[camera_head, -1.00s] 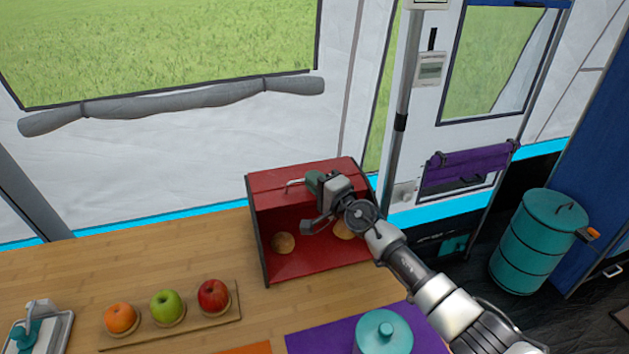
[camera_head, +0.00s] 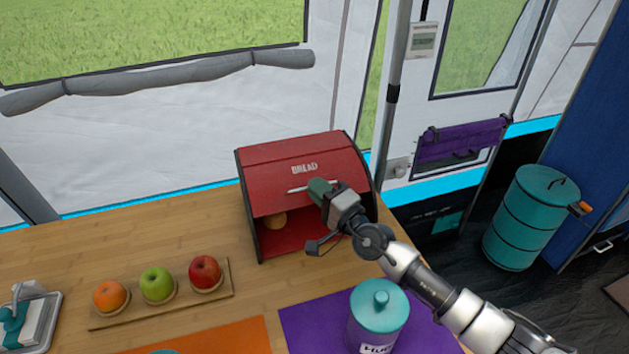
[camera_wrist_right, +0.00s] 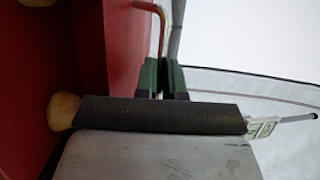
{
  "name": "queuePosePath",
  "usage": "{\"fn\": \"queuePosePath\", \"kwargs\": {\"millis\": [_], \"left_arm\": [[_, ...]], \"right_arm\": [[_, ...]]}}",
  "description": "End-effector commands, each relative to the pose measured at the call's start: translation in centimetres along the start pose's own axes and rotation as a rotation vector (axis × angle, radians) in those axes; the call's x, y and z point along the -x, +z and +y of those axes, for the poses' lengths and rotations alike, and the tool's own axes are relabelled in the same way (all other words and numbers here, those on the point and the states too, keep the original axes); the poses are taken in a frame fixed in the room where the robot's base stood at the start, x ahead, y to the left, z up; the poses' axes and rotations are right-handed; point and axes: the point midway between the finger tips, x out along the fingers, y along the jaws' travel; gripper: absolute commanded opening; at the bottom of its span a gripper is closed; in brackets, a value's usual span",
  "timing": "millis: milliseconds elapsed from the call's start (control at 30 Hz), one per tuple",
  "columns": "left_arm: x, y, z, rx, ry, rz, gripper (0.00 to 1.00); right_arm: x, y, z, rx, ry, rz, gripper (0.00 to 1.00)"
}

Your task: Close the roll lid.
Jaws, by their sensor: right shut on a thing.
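The red bread box (camera_head: 262,155) marked BREAD stands at the back right of the wooden counter. My right gripper (camera_head: 322,189) is at the lid's front edge, shut on the thin handle (camera_head: 298,190). In the right wrist view, the green fingers (camera_wrist_right: 165,78) are close together at the copper-coloured handle bar (camera_wrist_right: 152,8). My right gripper and wrist hide the right part of the opening. My left gripper is not in view.
A wooden board (camera_head: 228,292) with an orange, a green apple and a red apple lies left of the box. A teal-lidded canister (camera_head: 378,310) stands on a purple mat (camera_head: 305,325) in front. Bare counter lies between board and box.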

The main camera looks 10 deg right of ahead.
Motion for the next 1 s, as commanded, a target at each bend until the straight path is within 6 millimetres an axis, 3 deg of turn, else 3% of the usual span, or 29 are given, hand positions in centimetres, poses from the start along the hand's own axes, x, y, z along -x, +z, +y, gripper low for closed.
{"fn": "queuePosePath", "kwargs": {"millis": [33, 200, 767, 800, 900, 1000], "left_arm": [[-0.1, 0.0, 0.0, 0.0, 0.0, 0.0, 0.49], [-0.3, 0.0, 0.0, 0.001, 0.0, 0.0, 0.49], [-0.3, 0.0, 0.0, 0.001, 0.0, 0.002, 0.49], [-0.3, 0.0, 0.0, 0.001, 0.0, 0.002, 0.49], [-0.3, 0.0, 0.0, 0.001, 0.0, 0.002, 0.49], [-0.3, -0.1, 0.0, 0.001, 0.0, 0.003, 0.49]], "right_arm": [[0.6, 0.2, 0.9, 0.0, 0.014, -0.002, 0.0], [1.4, 0.6, 1.5, -0.001, 0.015, -0.003, 0.0], [1.8, 0.7, 1.8, -0.002, 0.017, -0.003, 0.0], [1.8, 0.8, 1.8, -0.001, 0.017, -0.003, 0.14], [1.8, 0.8, 1.7, -0.001, 0.014, -0.003, 0.3], [1.7, 0.7, 1.6, -0.001, 0.013, -0.002, 0.34]]}}
